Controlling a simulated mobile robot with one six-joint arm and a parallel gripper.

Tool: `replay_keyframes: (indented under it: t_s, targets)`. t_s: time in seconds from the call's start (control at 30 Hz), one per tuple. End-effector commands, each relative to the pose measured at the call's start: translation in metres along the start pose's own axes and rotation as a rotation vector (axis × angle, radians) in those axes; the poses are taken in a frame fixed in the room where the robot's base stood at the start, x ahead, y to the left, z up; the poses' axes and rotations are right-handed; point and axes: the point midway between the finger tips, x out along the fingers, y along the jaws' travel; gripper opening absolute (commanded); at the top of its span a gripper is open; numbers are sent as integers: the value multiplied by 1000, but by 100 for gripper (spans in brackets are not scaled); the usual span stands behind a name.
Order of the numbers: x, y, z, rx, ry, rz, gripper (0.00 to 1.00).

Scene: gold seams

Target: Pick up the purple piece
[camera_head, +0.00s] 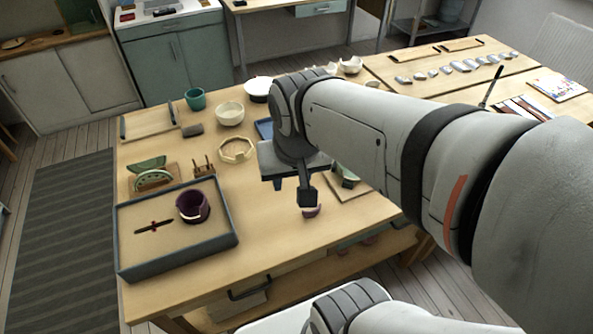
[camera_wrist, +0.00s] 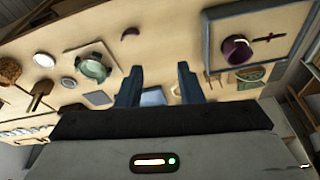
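A small curved purple piece (camera_head: 312,212) lies on the wooden table near its front edge, partly behind my gripper (camera_head: 307,198). In the wrist view the purple piece (camera_wrist: 130,33) lies beyond the fingertips, up and left of the gap. My gripper (camera_wrist: 159,72) is open, with its two fingers apart and nothing held between them. In the head view it hangs over the table beside the piece; whether they touch is not clear, though the wrist view shows them apart. A broken purple bowl (camera_head: 190,208) stands in a grey-edged tray (camera_head: 180,257); it also shows in the wrist view (camera_wrist: 235,50).
The tray also holds a dark stick with a red mark (camera_head: 154,227). Bare tabletop (camera_head: 262,230) lies between tray and purple piece.

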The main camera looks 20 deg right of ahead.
Motion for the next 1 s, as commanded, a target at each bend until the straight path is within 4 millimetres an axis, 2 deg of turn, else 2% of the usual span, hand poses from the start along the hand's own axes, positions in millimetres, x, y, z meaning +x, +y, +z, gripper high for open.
replay_keyframes:
  t_s: [0.03, 0.17, 0.3, 0.4, 0.5, 0.6, 0.7, 1.0]
  targets:
    - [26, 2, -4, 75, -25, 9, 34]
    - [83, 20, -23, 386, -86, 43, 34]
    - [149, 48, -43, 751, -145, 96, 34]
    - [191, 68, -51, 978, -177, 135, 34]
    - [224, 84, -56, 1154, -198, 169, 34]
    - [244, 96, -59, 1269, -209, 193, 34]
    - [255, 101, -60, 1327, -215, 205, 34]
    - [286, 102, -52, 1342, -217, 209, 34]
